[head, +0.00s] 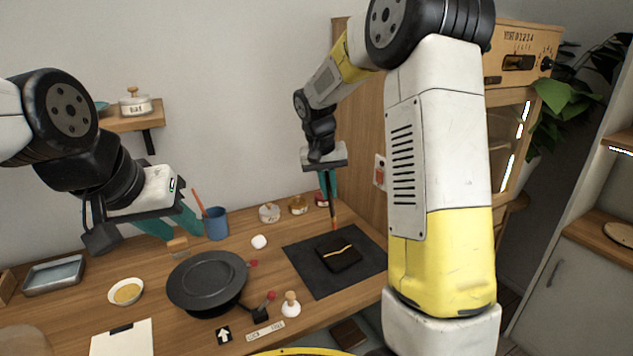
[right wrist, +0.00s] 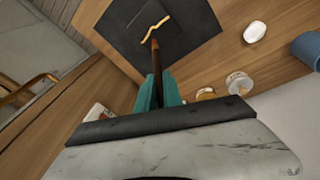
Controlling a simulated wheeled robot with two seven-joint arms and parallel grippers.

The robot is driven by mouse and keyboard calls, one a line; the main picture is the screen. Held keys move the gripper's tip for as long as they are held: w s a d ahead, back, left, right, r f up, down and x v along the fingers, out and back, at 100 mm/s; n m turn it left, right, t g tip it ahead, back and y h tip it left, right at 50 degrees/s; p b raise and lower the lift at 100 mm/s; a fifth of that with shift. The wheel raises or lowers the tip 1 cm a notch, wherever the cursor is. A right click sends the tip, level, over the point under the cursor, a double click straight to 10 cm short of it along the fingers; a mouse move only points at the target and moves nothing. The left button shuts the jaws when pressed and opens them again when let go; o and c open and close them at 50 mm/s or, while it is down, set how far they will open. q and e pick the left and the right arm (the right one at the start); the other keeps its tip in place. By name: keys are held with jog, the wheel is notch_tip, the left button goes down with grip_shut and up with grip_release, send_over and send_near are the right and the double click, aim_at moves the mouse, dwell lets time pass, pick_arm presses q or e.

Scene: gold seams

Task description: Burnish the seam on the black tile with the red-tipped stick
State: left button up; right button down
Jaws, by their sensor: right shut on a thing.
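The black tile (head: 345,262) lies on a dark mat (head: 308,266), with a gold seam (head: 338,251) across its top. The tile also shows in the right wrist view (right wrist: 137,24), with its zigzag gold seam (right wrist: 158,26). My right gripper (head: 329,188) points down, its teal fingers shut on a thin brown stick (right wrist: 156,68). The stick's tip overlaps the seam's near end in the wrist view; in the head view it ends just beyond the tile's far edge. My left gripper (head: 172,227) is open and empty above the table's left side.
A blue cup (head: 216,224) holds an orange-red stick (head: 199,203). A black round dish (head: 207,281), a bowl of gold powder (head: 126,292), a white stone (head: 259,241) and several small jars stand on the wooden table.

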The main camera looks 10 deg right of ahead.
jog(key=shift+s+d, duration=0.25)
jog(key=shift+d, duration=0.1)
jog(key=shift+s+d+f, duration=0.1)
jog(key=shift+d+f, duration=0.1)
jog(key=shift+f, duration=0.05)
jog(key=shift+s+a+x, duration=0.15)
jog(key=shift+x, duration=0.85)
jog(key=shift+s+a+x, duration=0.15)
jog(key=shift+a+x, duration=0.05)
jog(key=shift+x, duration=0.8)
jog(key=shift+f, duration=0.1)
